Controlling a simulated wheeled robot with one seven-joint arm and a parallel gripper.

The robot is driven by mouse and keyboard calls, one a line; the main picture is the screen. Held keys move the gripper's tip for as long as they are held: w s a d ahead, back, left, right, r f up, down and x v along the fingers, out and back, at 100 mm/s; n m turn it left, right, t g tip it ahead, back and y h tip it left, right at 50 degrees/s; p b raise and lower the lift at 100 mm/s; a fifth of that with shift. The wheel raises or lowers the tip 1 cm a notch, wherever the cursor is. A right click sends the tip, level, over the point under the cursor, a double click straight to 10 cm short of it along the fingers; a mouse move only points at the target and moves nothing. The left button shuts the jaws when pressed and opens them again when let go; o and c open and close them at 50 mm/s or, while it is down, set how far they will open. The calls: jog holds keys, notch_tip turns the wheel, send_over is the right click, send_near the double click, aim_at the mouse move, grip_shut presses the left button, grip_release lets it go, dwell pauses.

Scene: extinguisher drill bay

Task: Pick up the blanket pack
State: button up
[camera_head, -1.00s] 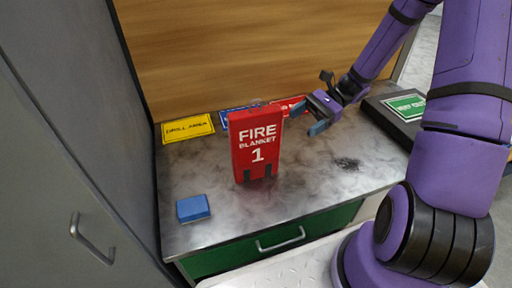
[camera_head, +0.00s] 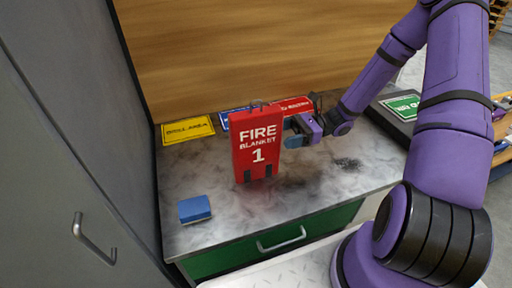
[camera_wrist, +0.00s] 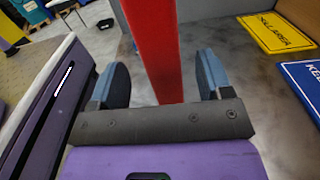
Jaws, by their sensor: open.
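The blanket pack (camera_head: 257,146) is a red upright pack lettered "FIRE BLANKET 1", standing on the worktop in the head view. Its narrow red edge (camera_wrist: 151,45) shows in the wrist view, running between the two blue fingertips. My gripper (camera_head: 294,132) is at the pack's right side in the head view. In the wrist view my gripper (camera_wrist: 160,80) is open, with one finger on each side of the pack and visible gaps on both sides. The far finger is partly hidden behind the pack in the head view.
A blue block (camera_head: 194,209) lies at the worktop's front left. A yellow sign (camera_head: 187,130), a blue sign (camera_head: 228,120) and a red sign (camera_head: 292,106) lie along the back. A green sign (camera_head: 402,106) is at right. The grey cabinet (camera_head: 60,150) bounds the left.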

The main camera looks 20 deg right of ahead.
aim_at(269, 137)
jog(key=shift+w+a, duration=0.15)
jog(key=shift+a, duration=2.55)
grip_shut()
jog(key=shift+r, duration=0.1)
